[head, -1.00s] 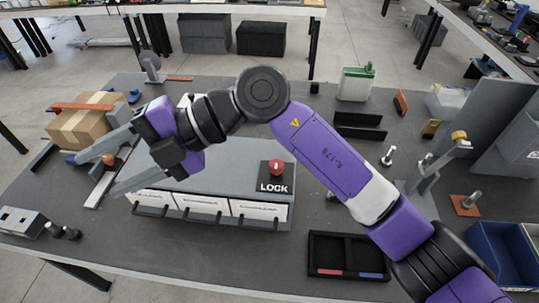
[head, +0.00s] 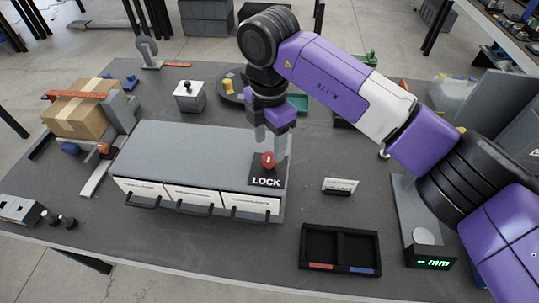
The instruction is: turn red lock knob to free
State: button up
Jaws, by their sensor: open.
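The red lock knob (head: 268,160) sits on a black plate marked LOCK (head: 265,181), at the right end of the top of a grey drawer cabinet (head: 190,150). A white mark shows on the knob; its exact angle is too small to read. My gripper (head: 272,150) points down over the knob, with its pale fingers apart. The fingers reach close around the knob; I cannot tell whether they touch it. Part of the knob's far side is hidden by the fingers.
The cabinet has three white drawers (head: 195,198) with black handles, all shut. A grey box with a black knob (head: 189,96) stands behind. A cardboard box (head: 80,115) is at left.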

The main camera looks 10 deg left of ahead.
aim_at(269, 157)
jog(key=shift+f+p, duration=0.4)
jog(key=shift+f, duration=2.5)
jog(key=shift+c, duration=0.2)
grip_shut()
